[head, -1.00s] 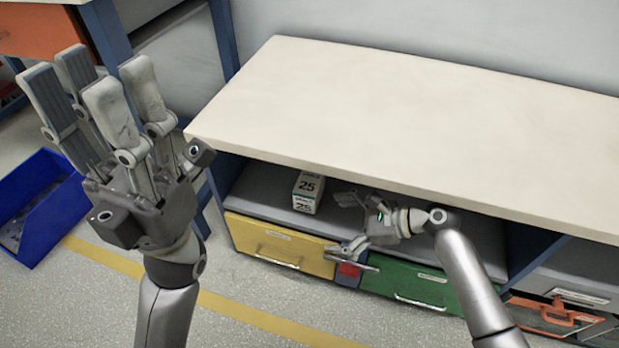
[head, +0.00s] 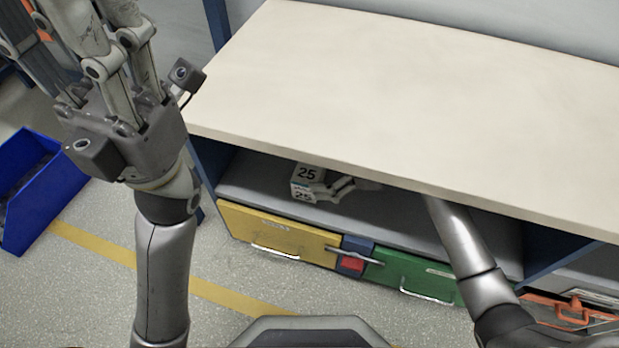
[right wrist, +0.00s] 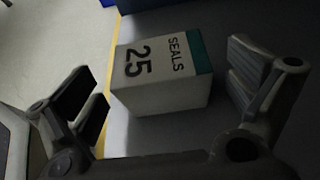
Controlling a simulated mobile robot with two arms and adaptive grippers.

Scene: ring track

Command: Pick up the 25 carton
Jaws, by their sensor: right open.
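The 25 carton (head: 304,182) is a small white box with a teal band, standing on the grey shelf under the workbench top. In the right wrist view the carton (right wrist: 160,75) reads "SEALS 25" and lies between the spread fingers. My right gripper (head: 332,188) is open at the carton's right side in the head view, partly hidden by the bench top. In its wrist view the gripper (right wrist: 165,88) shows gaps between both fingers and the carton. My left gripper (head: 85,45) is raised at upper left, empty and open, with its fingertips partly cut off.
The bench top (head: 400,90) is bare and overhangs the shelf (head: 255,180). Below are a yellow drawer (head: 275,232) and a green drawer (head: 410,272). A blue bin (head: 40,195) stands on the floor at left. An orange-handled case (head: 570,312) is at lower right.

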